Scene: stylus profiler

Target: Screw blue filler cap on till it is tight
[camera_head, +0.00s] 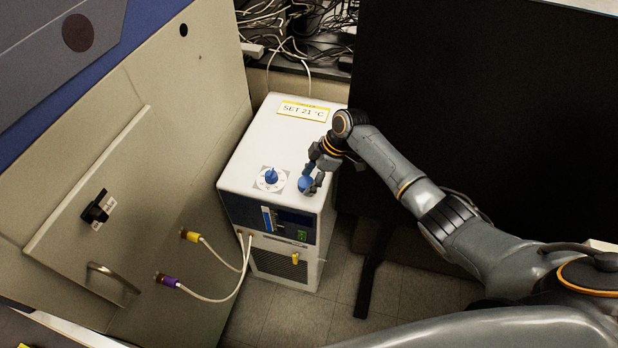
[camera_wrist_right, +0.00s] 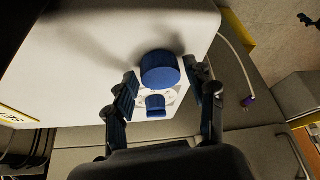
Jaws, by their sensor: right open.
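The blue filler cap (camera_head: 305,184) sits on the white top of the chiller (camera_head: 248,150), near its front right edge. In the right wrist view the cap (camera_wrist_right: 160,68) is a round blue disc. My right gripper (camera_head: 317,176) is over the cap, its fingers pointing down. In the wrist view its two fingers (camera_wrist_right: 166,88) are spread apart, with the cap between and slightly beyond the tips; neither finger clearly touches it. I cannot tell how far the cap is screwed down. My left gripper is not in view.
A blue dial knob (camera_head: 271,175) stands on the chiller left of the cap. A label reading SET 21 °C (camera_head: 304,111) is at the back. A beige cabinet (camera_head: 150,130) with hoses (camera_head: 222,299) is on the left, a dark panel (camera_head: 480,110) on the right.

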